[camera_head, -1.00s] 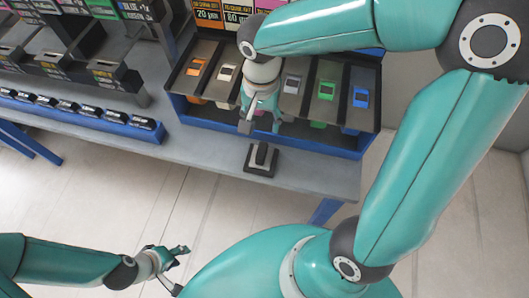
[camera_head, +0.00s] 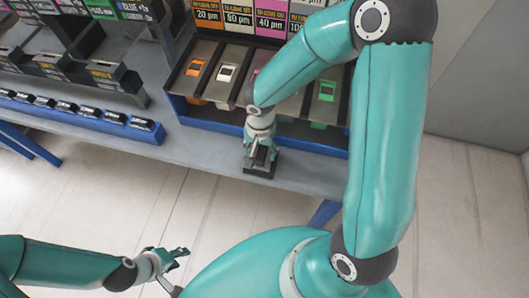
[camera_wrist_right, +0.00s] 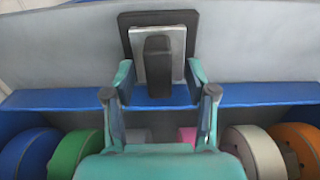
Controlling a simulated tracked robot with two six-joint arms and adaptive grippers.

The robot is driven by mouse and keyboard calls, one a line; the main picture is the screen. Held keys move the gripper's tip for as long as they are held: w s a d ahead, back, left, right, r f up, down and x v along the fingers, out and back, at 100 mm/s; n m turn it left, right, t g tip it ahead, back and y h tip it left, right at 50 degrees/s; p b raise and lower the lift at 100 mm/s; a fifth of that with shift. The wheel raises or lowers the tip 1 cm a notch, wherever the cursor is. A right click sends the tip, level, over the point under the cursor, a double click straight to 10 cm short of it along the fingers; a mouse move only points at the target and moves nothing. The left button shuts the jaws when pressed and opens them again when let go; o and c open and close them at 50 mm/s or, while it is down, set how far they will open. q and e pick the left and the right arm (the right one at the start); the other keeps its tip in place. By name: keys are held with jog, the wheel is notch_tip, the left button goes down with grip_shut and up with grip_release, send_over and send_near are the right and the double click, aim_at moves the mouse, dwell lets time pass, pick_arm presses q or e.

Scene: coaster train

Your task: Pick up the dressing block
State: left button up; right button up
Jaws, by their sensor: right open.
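The dressing block (camera_head: 259,170) stands near the front edge of the grey table, below the front of the blue bin. In the right wrist view it is a dark upright grip (camera_wrist_right: 158,68) on a light grey plate, over a wider dark square base (camera_wrist_right: 160,18). My right gripper (camera_head: 261,146) is directly over it and partly hides it in the head view. Its open fingers (camera_wrist_right: 160,76) lie to either side of the dark grip, with gaps showing. My left gripper (camera_head: 178,252) is far from the table at the lower left, fingers apart and empty.
Behind the block is a blue bin (camera_head: 215,120) with coloured wheels (camera_wrist_right: 78,152) under sloped panels. A row of small black items on a blue rail (camera_head: 70,108) lies to the left. Bare grey table (camera_head: 205,158) shows left of the block.

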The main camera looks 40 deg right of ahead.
jog(key=shift+f, duration=0.65)
grip_shut()
jog(key=shift+r, duration=0.1)
